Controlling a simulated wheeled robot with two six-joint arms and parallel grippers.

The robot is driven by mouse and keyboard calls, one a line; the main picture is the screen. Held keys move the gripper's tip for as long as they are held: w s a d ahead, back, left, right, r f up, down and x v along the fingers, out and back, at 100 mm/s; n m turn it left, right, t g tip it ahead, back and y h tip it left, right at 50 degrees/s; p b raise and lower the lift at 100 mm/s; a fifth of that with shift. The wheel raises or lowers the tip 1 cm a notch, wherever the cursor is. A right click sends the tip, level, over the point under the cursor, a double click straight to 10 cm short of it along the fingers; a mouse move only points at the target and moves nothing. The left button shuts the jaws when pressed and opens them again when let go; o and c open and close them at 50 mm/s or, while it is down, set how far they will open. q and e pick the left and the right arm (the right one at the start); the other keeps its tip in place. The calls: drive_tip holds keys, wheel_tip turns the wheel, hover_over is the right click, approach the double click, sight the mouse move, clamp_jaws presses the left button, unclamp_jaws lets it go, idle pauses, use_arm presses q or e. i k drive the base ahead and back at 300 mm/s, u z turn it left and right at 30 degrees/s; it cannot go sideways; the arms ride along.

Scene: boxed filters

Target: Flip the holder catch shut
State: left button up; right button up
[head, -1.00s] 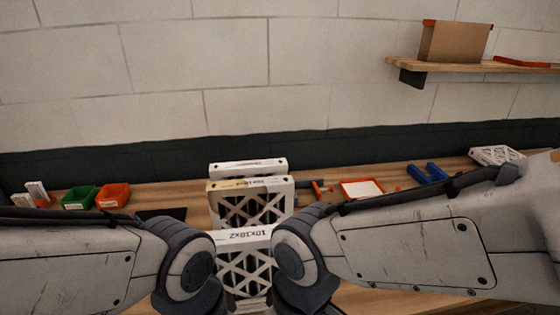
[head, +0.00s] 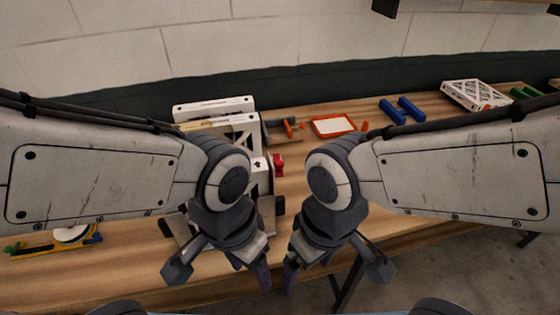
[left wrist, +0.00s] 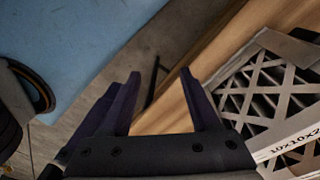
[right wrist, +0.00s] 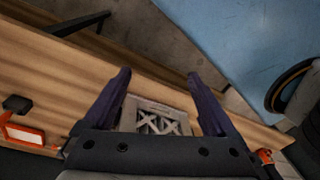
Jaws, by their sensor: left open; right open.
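White lattice-faced boxed filters (head: 215,107) stand in a row on the bench, left of centre in the head view, partly hidden by my left arm. A small red part (head: 278,165), possibly the holder catch, sits at their right side; its position, flipped or not, cannot be told. A filter marked 10x10x2 (left wrist: 285,143) shows at right in the left wrist view. My left gripper (head: 254,272) is open and empty, in front of the filters. My right gripper (head: 290,272) is open and empty close beside it. A lattice piece (right wrist: 158,122) shows beyond the right gripper's fingers.
An orange-rimmed tray (head: 336,126), blue blocks (head: 402,109) and a white lattice piece (head: 475,95) lie to the right on the wooden bench. A yellow tool (head: 45,243) lies at the left front. The bench's front edge runs near both grippers, with floor beyond.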

sight(279, 163)
drive_tip(key=k, duration=0.5)
drive_tip(key=u, duration=1.55)
drive_tip(key=i, duration=0.95)
drive_tip(key=z, duration=2.3)
